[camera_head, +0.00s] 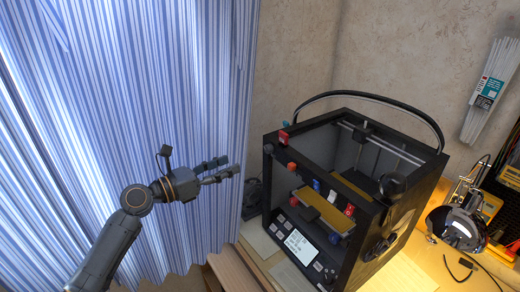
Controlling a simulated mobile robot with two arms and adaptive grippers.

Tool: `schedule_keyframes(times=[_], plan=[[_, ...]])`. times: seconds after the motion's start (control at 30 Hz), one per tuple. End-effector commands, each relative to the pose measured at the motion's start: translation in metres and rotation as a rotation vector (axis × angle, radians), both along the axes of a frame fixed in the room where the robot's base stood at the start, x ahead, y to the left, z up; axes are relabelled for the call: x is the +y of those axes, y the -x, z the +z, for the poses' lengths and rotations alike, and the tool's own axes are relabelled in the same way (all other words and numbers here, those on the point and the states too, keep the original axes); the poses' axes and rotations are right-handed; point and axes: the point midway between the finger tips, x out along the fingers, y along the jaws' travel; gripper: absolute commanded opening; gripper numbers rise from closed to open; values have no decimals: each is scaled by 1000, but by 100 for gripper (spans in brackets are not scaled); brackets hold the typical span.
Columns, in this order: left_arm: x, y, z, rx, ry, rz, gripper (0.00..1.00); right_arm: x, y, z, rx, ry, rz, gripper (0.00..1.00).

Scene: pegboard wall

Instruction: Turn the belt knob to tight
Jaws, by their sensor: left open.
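A black box-framed 3D printer (352,190) stands on the table right of centre. My right gripper is out of view.
A blue-and-white striped curtain (120,110) hangs behind my left arm. A black cable (375,97) arches over the printer. A dark shiny lamp (457,228) stands to the right. A wooden surface (233,270) lies low in front.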

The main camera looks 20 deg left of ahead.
Motion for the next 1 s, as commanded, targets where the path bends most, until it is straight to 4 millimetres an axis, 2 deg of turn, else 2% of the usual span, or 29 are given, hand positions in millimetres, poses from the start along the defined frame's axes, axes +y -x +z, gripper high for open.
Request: schedule_keyframes(times=[0.03, 0.3, 0.5, 0.7, 0.97, 1.0], plan=[[-7, -9, 5, -3, 3, 0, 47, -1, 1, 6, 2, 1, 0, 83], [-41, -56, 4, -2, 1, 0, 47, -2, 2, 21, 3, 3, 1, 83], [-60, -81, 2, -1, 0, 1, 47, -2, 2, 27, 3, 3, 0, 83], [-68, -91, 0, -1, -4, 2, 47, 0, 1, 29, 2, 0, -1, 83], [-69, -92, -1, -1, -4, 2, 47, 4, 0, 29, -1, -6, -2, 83], [-69, -92, -1, -1, -4, 2, 43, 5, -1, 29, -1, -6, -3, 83]])
